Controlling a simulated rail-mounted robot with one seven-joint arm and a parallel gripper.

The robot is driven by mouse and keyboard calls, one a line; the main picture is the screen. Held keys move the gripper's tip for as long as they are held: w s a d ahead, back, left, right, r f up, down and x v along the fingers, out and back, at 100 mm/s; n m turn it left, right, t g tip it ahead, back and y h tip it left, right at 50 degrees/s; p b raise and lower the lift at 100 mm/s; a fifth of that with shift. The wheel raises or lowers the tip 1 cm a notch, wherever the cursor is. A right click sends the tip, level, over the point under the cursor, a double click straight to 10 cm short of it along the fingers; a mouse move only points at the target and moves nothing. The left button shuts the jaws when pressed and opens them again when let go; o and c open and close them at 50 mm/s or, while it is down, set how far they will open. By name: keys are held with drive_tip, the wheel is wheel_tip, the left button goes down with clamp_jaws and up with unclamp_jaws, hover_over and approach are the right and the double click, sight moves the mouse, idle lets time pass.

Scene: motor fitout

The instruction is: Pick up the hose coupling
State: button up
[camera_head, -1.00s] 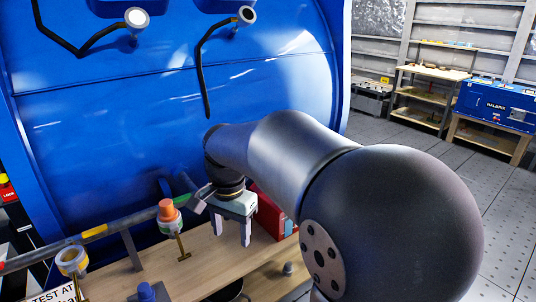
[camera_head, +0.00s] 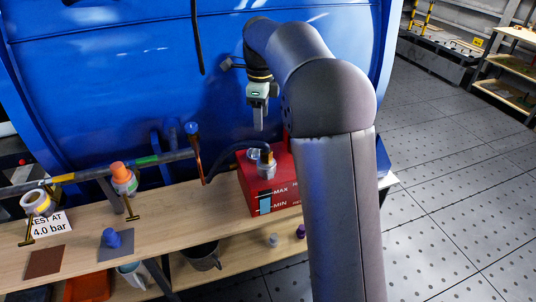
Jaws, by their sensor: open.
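A black hose (camera_head: 228,160) arches over the bench to the top of a red tank (camera_head: 243,187) marked MAX and MIN. A brass and silver fitting at its end, which looks like the hose coupling (camera_head: 266,165), stands upright on the tank's top. My gripper (camera_head: 259,126) hangs above the tank, pointing down, apart from the coupling and slightly to its left in the picture. The jaws are open and empty, seen nearly edge-on, so the gap between the fingers hardly shows.
The large blue shell (camera_head: 110,80) rises behind my gripper. A rail with an orange-capped fitting (camera_head: 122,175) and a white ring (camera_head: 38,203) runs along the bench's left. A bucket (camera_head: 203,257) sits on the lower shelf.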

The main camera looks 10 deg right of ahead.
sight(264, 144)
wheel_tip(264, 144, down, 7)
drive_tip(key=shift+d+f, duration=0.15)
drive_tip(key=shift+s+d+f+p, duration=0.1)
drive_tip(key=shift+s+f+p, duration=0.05)
drive_tip(key=shift+f, duration=1.2)
drive_tip(key=shift+s+d+f+p, duration=0.1)
drive_tip(key=shift+s+f+p, duration=0.05)
drive_tip(key=shift+f, duration=1.2)
drive_tip(key=c, duration=1)
